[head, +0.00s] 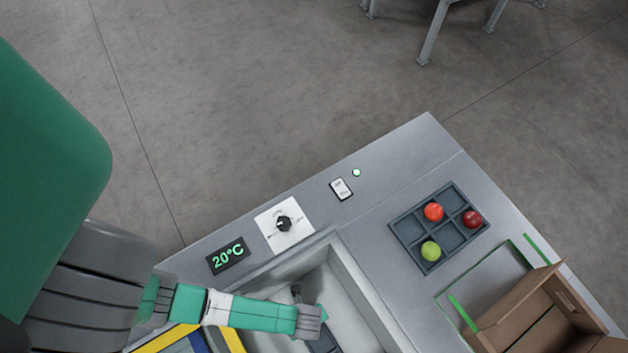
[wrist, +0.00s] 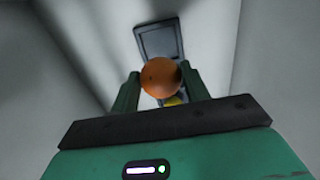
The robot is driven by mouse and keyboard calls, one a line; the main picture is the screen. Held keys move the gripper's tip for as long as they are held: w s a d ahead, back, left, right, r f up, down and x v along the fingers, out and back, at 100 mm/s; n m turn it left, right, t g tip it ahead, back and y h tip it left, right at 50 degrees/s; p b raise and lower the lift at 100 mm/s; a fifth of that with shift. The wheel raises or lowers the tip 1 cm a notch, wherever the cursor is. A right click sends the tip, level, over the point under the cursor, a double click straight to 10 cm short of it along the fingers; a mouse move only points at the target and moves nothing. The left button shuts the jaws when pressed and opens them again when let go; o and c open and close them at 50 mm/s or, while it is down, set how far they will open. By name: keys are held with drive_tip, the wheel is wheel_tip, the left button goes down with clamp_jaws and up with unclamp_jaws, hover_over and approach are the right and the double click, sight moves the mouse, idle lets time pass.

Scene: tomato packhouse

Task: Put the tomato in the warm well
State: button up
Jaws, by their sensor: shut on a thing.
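My gripper (head: 312,318) reaches into a pale, steep-walled well (head: 345,290) in the grey bench. In the wrist view my gripper (wrist: 160,88) is shut on an orange tomato (wrist: 160,76), with a finger on either side. Below the tomato is a dark grey holder (wrist: 158,40) with square pockets on the well floor; part of it also shows in the head view (head: 326,342). A yellow thing (wrist: 172,101) shows partly behind the held tomato. The held tomato is hidden in the head view. I cannot tell whether it touches the holder.
A display (head: 228,256) reads 20°C, beside a knob (head: 284,223) and a switch (head: 341,188) with a lit green lamp (head: 357,173). A grey tray (head: 411,232) holds orange-red, dark red and green tomatoes. An open cardboard box (head: 520,300) stands right. Yellow and blue edging (head: 232,340) lies lower left.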

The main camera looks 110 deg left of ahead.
wheel_tip(320, 180, down, 10)
drive_tip(key=b, duration=0.6)
drive_tip(key=shift+f, duration=0.2)
drive_tip(key=o, duration=0.8)
wheel_tip(320, 180, up, 12)
drive_tip(key=p, duration=0.6)
drive_tip(key=shift+r+p, duration=0.2)
drive_tip(key=shift+p, duration=0.2)
